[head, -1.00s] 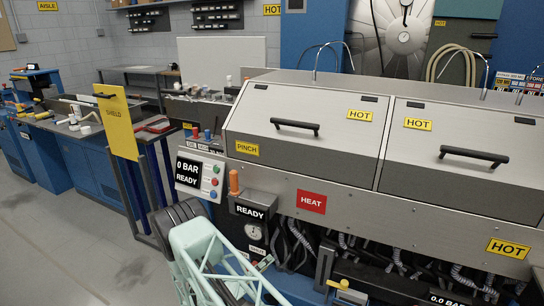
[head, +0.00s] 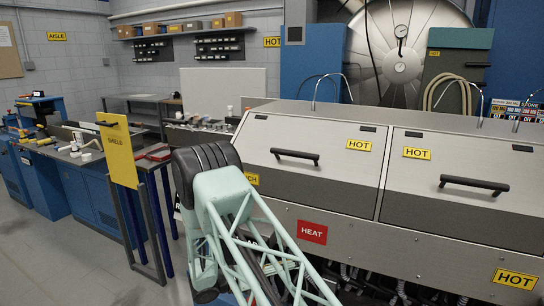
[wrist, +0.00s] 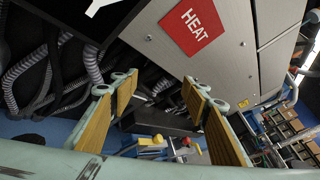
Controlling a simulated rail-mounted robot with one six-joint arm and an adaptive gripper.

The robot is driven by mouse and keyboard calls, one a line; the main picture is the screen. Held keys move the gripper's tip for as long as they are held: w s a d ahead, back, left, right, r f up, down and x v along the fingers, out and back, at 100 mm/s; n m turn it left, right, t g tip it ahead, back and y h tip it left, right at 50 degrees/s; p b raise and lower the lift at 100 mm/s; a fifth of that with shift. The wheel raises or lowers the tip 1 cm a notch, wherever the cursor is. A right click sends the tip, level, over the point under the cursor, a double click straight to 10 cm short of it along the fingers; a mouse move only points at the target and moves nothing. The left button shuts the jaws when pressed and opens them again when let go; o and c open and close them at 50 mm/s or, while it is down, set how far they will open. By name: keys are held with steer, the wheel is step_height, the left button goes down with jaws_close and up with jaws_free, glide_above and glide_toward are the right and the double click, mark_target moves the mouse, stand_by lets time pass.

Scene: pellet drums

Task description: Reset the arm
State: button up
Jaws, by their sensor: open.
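My mint-green arm (head: 222,190) rises from the bottom of the head view, in front of the steel machine (head: 300,205). Its dark elbow hides part of the machine's left end and panels. My gripper is not clear in the head view. In the wrist view my gripper (wrist: 160,98) is open, with its yellow-padded fingers wide apart and nothing between them. Beyond the fingers show the machine's red HEAT sign (wrist: 192,25), which also shows in the head view (head: 312,232), and a yellow-topped fitting (wrist: 152,140) with a red knob beside it.
Two closed lids with black handles (head: 295,156) (head: 474,185) carry HOT signs. A yellow shield panel (head: 119,150) stands left of my arm. Ribbed hoses (wrist: 35,75) hang under the machine. A workbench (head: 75,150) stands at the far left, with clear floor (head: 75,260) in front.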

steer(key=s+d+r+m+g+y, duration=0.25)
steer(key=s+d+r+m, duration=0.35)
steer(key=r, duration=0.4)
steer(key=s+d+r+m+g+y, duration=0.1)
steer(key=s+d+r+m+g, duration=0.2)
steer(key=s+d+r+m, duration=0.45)
steer(key=s+d+r+m+g+y, duration=0.1)
steer(key=s+d+r+m+g, duration=0.25)
steer(key=s+r, duration=0.75)
steer(key=s+a+r+m+t+y, duration=0.1)
steer(key=s+r+m+y, duration=0.2)
steer(key=s, duration=0.7)
steer(key=s+a+r+m+t+y, duration=0.1)
steer(key=s+r+m+t+y, duration=0.1)
steer(key=s+r+m, duration=0.4)
steer(key=s+a+r+m+t+y, duration=0.1)
steer(key=s+r+m+y, duration=0.3)
steer(key=s, duration=1)
steer(key=shift+s+a+r+m+t+y, duration=0.2)
steer(key=shift+r+m+t+y, duration=0.15)
steer(key=shift+m+t, duration=0.5)
steer(key=shift+d, duration=0.1)
